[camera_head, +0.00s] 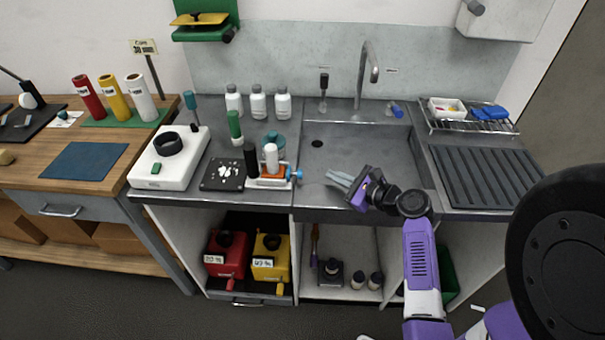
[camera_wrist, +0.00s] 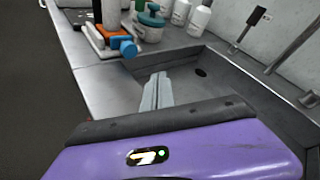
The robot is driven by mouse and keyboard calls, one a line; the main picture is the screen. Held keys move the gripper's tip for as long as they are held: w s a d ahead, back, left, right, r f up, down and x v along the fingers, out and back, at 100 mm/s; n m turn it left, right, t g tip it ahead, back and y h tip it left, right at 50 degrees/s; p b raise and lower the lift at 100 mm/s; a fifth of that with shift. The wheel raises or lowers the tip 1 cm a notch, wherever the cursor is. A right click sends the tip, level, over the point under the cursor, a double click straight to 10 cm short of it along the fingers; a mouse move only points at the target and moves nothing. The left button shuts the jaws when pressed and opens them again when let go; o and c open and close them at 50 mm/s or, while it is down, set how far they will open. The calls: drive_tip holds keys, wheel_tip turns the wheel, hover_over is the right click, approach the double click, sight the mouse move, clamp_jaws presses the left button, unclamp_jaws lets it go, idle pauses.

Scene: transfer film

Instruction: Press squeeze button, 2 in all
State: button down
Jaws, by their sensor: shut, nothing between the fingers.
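My gripper (camera_head: 338,180) is shut and empty, held over the front left part of the sink. In the wrist view its closed fingers (camera_wrist: 158,88) point toward a small orange and white device. That device (camera_head: 262,183) stands on the counter left of the sink, with a white upright cylinder (camera_head: 271,157) on it and a blue knob (camera_head: 297,174) at its right end. The blue knob also shows in the wrist view (camera_wrist: 126,47). My gripper is apart from it, to its right. No part is marked as a squeeze button, so I cannot tell which part it is.
A black tray with white bits (camera_head: 222,174) and a white hotplate (camera_head: 146,172) lie left of the device. A black cylinder (camera_head: 251,160) and teal pot (camera_head: 276,140) stand close to it. White bottles (camera_head: 258,103) stand behind. The faucet (camera_head: 368,65) rises behind the sink.

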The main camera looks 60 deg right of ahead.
idle(0.8)
drive_tip(key=shift+s+d+f+n+t+y+b, duration=0.2)
drive_tip(key=shift+s+d+y+b, duration=0.1)
drive_tip(key=shift+s+d+b, duration=0.15)
drive_tip(key=shift+s+d+f+n+t+y+b, duration=0.15)
drive_tip(key=shift+s+d+y+b, duration=0.2)
drive_tip(key=shift+s, duration=0.2)
drive_tip(key=shift+s+d+r+n+t+y+b, duration=0.1)
drive_tip(key=shift+s+n+t+y+b, duration=0.1)
drive_tip(key=shift+s, duration=0.2)
drive_tip(key=shift+s+d+r+n+t+y+b, duration=0.1)
drive_tip(key=shift+s+y+b, duration=0.1)
drive_tip(key=shift+s, duration=0.15)
drive_tip(key=shift+a, duration=0.1)
drive_tip(key=shift+w+a, duration=0.55)
drive_tip(key=shift+w, duration=0.8)
drive_tip(key=shift+w+a, duration=0.55)
drive_tip(key=shift+w, duration=0.85)
drive_tip(key=shift+w+a, duration=0.55)
drive_tip(key=shift+w, duration=0.8)
drive_tip(key=shift+w+a, duration=0.15)
drive_tip(key=shift+w, duration=0.25)
